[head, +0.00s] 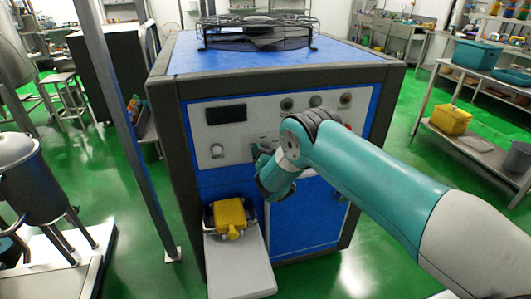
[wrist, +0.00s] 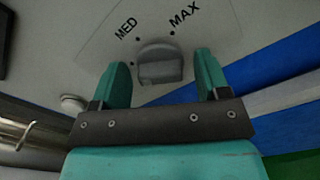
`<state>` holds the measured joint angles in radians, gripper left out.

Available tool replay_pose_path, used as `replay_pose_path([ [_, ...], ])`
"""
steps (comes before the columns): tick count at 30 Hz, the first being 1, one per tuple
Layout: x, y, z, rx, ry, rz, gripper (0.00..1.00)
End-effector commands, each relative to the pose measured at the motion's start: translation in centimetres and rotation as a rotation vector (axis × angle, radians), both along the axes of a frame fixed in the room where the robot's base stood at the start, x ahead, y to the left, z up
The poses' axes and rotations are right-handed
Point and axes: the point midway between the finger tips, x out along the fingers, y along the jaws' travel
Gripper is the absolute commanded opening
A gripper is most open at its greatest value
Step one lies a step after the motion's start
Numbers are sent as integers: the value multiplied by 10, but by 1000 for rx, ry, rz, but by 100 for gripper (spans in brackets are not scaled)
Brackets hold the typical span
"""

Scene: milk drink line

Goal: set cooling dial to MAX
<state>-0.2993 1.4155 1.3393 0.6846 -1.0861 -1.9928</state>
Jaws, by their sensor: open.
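The cooling dial (wrist: 158,64) is a grey knob on a pale label plate in the wrist view. The printed words MED (wrist: 126,29) and MAX (wrist: 185,14) stand beyond it, with small black dots around its edge. I cannot tell clearly which dot the dial points to. My gripper (wrist: 162,64) is open, with one teal finger on each side of the dial; gaps show between the fingers and the knob. In the head view my gripper (head: 259,154) is at the machine's front panel and hides the dial.
The blue machine (head: 310,215) has a dark display (head: 226,114), another knob (head: 216,151) and several buttons on its panel. A yellow item (head: 230,214) sits on a ledge below.

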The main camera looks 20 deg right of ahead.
Motion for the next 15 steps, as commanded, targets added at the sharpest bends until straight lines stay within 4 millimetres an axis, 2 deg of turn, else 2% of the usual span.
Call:
replay_pose_path([
  [3, 0, 0, 0, 0, 0, 0, 69],
  [9, 0, 0, 0, 0, 0, 0, 25],
  [15, 0, 0, 0, 1, -1, -1, 24],
])
